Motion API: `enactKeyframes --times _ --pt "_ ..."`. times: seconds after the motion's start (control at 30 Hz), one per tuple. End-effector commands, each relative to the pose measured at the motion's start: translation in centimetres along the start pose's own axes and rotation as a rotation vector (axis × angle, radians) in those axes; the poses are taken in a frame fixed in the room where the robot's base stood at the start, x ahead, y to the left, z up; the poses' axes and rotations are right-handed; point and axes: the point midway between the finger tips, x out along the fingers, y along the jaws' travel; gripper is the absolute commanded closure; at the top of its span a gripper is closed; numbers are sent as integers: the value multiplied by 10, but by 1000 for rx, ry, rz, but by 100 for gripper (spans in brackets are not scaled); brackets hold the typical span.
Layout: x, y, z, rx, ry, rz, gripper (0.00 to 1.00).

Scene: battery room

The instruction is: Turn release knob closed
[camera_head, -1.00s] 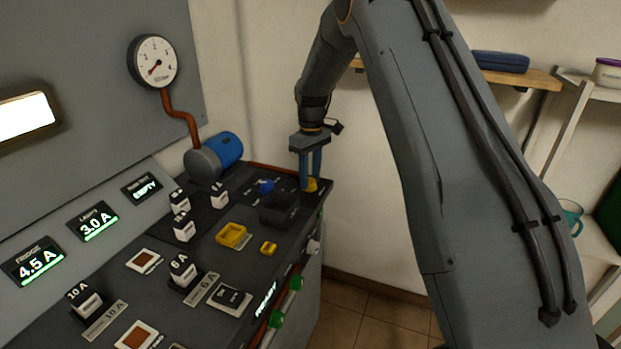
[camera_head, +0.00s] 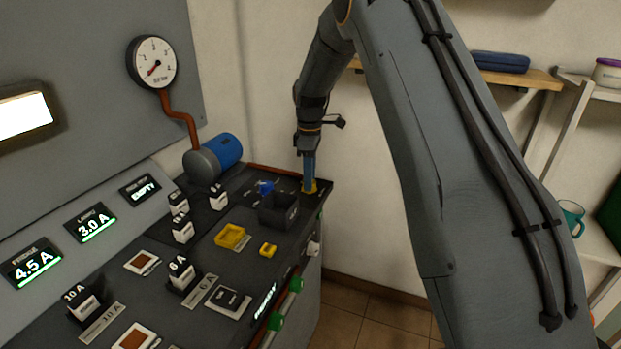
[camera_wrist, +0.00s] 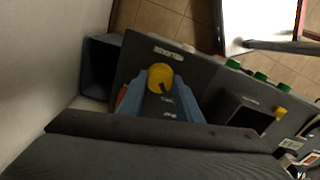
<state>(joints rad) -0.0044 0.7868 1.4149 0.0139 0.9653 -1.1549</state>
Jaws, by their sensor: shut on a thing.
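The release knob (camera_wrist: 160,77) is round and yellow, with a dark mark on its lower edge, in the wrist view. It sits on the dark panel top near the far right corner. In the head view only a little yellow of the knob (camera_head: 313,187) shows below the fingers. My gripper (camera_head: 309,184) points straight down, its blue fingers shut on the knob. In the wrist view the fingers of my gripper (camera_wrist: 160,82) lie on the left and right of the knob. A small label lies beyond it; its text is too small to read.
A dark open box (camera_head: 278,211) stands close to my gripper. A blue knob (camera_head: 266,187), a yellow tray (camera_head: 232,237) and a small yellow block (camera_head: 268,249) are nearby. A gauge (camera_head: 153,62) hangs on the wall.

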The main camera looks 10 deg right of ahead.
Motion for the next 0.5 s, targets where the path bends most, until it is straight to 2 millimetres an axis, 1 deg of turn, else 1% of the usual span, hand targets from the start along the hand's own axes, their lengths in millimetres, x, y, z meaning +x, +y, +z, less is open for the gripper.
enactKeyframes --times 0.37,0.4,0.47,0.5 --pt "-1 -1 -2 -6 2 -1 91" --pt "-1 -1 -2 -6 2 -1 63" --pt "-1 -1 -2 -6 1 -1 53" --pt "-1 -1 -1 -5 1 -1 50"
